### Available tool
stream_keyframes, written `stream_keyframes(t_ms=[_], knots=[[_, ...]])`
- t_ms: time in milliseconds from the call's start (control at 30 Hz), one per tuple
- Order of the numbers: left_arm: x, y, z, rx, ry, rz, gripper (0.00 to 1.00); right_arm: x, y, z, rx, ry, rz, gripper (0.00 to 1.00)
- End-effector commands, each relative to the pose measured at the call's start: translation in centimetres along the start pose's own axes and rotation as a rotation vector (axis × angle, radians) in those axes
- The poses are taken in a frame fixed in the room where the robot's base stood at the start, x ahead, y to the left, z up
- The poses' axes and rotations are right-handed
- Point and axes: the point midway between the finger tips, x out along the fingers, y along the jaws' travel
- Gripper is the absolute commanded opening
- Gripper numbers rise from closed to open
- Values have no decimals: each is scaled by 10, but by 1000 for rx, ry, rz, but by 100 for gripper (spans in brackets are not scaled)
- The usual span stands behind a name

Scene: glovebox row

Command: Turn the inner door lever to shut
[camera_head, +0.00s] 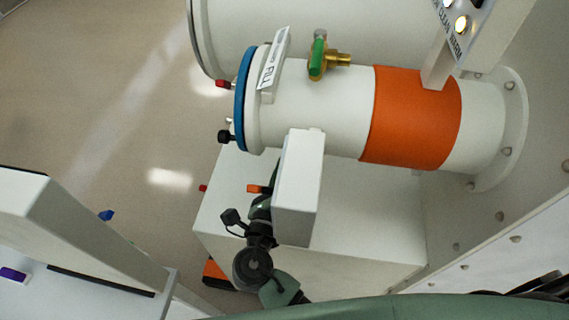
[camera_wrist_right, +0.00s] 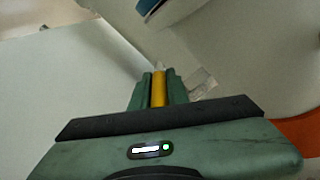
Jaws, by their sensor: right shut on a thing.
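In the right wrist view my right gripper (camera_wrist_right: 159,90) is shut on a yellow bar (camera_wrist_right: 158,92), which stands between its two green fingers. The bar looks like a lever handle, but its pivot and far end are not clear, so I cannot tell which way it is turned. In the head view my dark green arm reaches up beside a white box (camera_head: 300,190), and the gripper's fingers and the yellow bar are hidden there. The white cylinder (camera_head: 330,105) lies above, with a blue-rimmed round door (camera_head: 241,98) at its left end. My left gripper is not in view.
A green-handled brass valve (camera_head: 318,58) sits on top of the cylinder, and an orange band (camera_head: 412,118) wraps it. A small orange knob (camera_head: 258,188) sticks out left of the white box. Open floor (camera_head: 110,90) lies at the upper left; a white cabinet (camera_head: 75,225) stands lower left.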

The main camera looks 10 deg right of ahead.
Motion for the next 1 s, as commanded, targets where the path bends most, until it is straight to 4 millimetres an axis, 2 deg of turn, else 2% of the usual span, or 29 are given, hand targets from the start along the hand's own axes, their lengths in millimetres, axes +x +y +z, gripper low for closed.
stream_keyframes(t_ms=[667,767,1000], knots=[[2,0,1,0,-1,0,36,0,1,0,3,-7,-10,0],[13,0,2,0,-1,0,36,1,7,-4,4,-36,-56,0],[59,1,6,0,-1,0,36,5,21,-12,27,-177,-264,0]])
